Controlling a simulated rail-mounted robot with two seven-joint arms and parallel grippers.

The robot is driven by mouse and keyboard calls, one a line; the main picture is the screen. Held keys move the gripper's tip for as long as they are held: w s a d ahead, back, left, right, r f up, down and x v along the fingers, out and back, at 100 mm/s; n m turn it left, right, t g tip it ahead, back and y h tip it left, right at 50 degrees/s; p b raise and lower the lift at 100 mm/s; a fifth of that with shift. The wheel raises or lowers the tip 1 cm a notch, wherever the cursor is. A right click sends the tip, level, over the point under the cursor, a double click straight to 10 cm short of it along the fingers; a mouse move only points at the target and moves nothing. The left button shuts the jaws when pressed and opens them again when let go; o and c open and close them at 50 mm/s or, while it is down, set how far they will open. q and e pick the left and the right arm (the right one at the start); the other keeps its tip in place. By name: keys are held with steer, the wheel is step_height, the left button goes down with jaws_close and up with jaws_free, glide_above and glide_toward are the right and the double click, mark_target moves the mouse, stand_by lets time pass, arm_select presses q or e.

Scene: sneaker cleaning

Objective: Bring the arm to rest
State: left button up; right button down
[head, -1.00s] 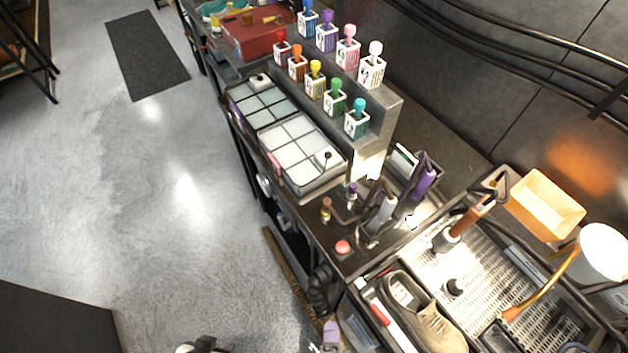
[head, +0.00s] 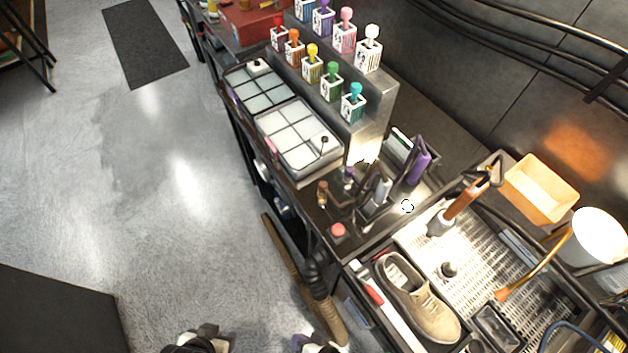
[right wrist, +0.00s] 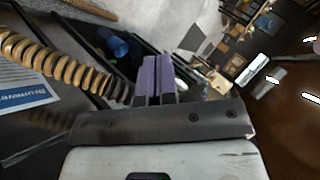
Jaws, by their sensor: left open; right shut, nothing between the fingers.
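My left gripper (head: 205,334) is at the bottom edge of the head view, over the grey floor, only partly in frame. It is open, with nothing seen in it. My right gripper (head: 308,343) is at the bottom edge, right of the left one and beside the bench front. Its purple fingers (right wrist: 154,82) are shut together in the right wrist view, with nothing between them. Most of both arms is out of view. A tan sneaker (head: 432,315) sits at the lower right, apart from both grippers.
A coiled tan hose (head: 298,275) runs down beside the right gripper; it also shows in the right wrist view (right wrist: 55,62). Bottles stand on a stepped rack (head: 372,125). A perforated metal tray (head: 490,265) is at the right. The floor (head: 150,220) at the left is open.

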steer(key=d+r+n+h, duration=0.1)
steer(key=d+r, duration=0.3)
steer(key=d, duration=0.4)
steer(key=d+r+h, duration=0.3)
steer(key=d+h, duration=0.1)
steer(key=d, duration=0.4)
steer(key=d+r+n+g+h, duration=0.1)
steer(key=d+r, duration=0.3)
steer(key=d, duration=0.4)
steer(key=shift+w+r+n+h, duration=0.3)
steer(key=shift+r+h, duration=0.05)
steer(key=shift+h, duration=0.55)
step_height(320, 180, up, 19)
steer(key=d+p, duration=0.1)
steer(key=p, duration=1.8)
steer(key=shift+s+d+r+p, duration=0.15)
steer(key=shift+s+p, duration=0.05)
steer(key=shift+p, duration=0.2)
